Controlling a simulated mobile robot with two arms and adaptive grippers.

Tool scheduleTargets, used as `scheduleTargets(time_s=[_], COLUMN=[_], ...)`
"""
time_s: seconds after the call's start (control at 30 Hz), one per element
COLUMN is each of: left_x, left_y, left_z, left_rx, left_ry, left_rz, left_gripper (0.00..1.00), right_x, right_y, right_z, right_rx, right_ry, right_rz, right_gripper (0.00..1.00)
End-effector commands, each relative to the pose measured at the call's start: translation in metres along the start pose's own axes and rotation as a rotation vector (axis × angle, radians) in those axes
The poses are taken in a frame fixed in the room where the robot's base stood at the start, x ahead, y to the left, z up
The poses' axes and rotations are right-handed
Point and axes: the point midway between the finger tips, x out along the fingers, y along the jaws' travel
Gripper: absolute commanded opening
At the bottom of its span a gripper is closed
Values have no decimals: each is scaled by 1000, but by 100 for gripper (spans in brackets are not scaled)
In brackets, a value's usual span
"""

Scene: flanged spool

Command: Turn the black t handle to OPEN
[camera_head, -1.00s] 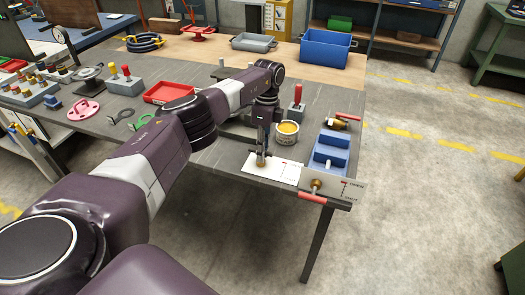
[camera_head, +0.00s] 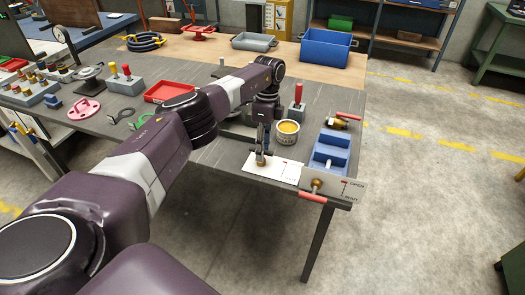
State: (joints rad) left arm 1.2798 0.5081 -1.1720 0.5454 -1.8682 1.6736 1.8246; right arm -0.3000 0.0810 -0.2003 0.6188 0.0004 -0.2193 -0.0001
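My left arm reaches from the lower left across the grey table. My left gripper (camera_head: 261,151) points down over a white label plate (camera_head: 284,170) near the table's front edge. The plate has a small red mark and lettering too small to read. My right gripper is not in view.
To the right, a red-handled valve (camera_head: 314,194) stands by a second label plate (camera_head: 350,190). Clear floor lies beyond the table's right edge.

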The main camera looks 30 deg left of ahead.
Motion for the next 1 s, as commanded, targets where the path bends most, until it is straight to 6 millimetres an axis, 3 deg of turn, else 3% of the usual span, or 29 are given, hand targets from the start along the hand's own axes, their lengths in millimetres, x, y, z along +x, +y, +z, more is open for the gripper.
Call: scheduleTargets(time_s=[0.43,0.7,1.0], left_x=[-94,-112,-113], left_y=[-1,0,0], left_z=[0,1,1], left_rx=[-3,-2,-2], left_ry=[1,0,0], left_rz=[-5,-2,-2], left_gripper=[31,31,31], right_x=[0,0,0], right_y=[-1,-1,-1], right_z=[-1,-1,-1], right_rx=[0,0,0], right_ry=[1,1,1], right_rz=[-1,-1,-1], right_gripper=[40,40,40])
